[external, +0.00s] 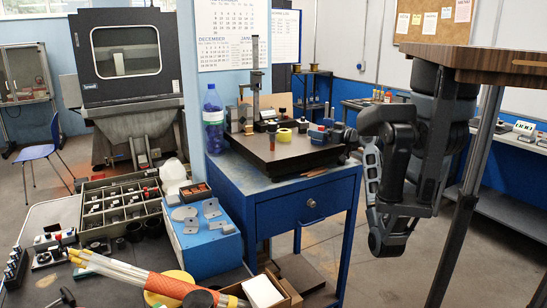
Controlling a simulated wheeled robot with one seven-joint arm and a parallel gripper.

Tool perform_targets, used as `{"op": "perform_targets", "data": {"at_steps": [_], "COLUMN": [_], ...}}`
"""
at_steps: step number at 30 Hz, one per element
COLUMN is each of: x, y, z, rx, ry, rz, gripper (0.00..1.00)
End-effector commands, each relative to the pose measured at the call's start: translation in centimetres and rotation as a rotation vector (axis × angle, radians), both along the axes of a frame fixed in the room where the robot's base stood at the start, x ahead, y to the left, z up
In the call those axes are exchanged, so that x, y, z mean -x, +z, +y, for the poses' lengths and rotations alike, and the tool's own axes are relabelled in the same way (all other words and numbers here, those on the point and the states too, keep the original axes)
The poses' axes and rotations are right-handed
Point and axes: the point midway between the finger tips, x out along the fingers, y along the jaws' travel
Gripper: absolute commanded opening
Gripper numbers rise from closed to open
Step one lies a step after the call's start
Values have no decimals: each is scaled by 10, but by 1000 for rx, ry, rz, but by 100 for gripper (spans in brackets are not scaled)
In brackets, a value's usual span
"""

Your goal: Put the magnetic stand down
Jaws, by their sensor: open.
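My gripper (342,137) reaches in from the right, low over the right end of the dark surface plate (268,156) on the blue cabinet. It is open. A small blue and red item (319,132) sits on the plate just left of the fingers; I cannot tell whether they touch it. I cannot single out the magnetic stand with certainty. A tall upright gauge-like stand (255,84) rises at the back left of the plate, well apart from my gripper.
A yellow ring (284,135) and several small dark pieces share the plate. A blue-capped bottle (213,120) stands at its left. A blue box (200,240) and a parts tray (120,205) are lower left. A wooden tabletop (480,62) overhangs at the right.

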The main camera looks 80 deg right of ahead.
Motion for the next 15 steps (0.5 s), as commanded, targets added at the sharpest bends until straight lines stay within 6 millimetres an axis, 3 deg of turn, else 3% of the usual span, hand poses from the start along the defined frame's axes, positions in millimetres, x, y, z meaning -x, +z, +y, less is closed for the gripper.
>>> {"op": "perform_targets", "data": {"at_steps": [15], "x": [90], "y": [-2], "z": [36], "rx": [0], "ry": [-5], "rz": [1], "gripper": [100]}}
